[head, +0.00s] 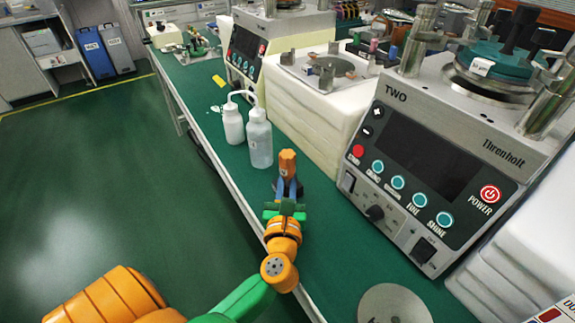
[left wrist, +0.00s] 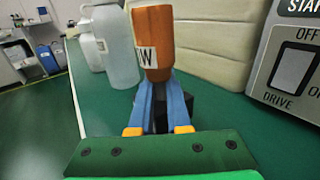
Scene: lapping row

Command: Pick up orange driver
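The orange driver (head: 287,160) stands upright on the green bench, its faceted handle showing in the head view. A dark part shows between and beside the fingers. My right gripper is not in view.
Two white wash bottles (head: 259,138) (head: 232,122) stand just behind the driver. A lapping machine (head: 430,160) and a pale block stack (head: 310,105) stand to the right. A metal disc (head: 393,305) lies near the front. The bench edge is at left.

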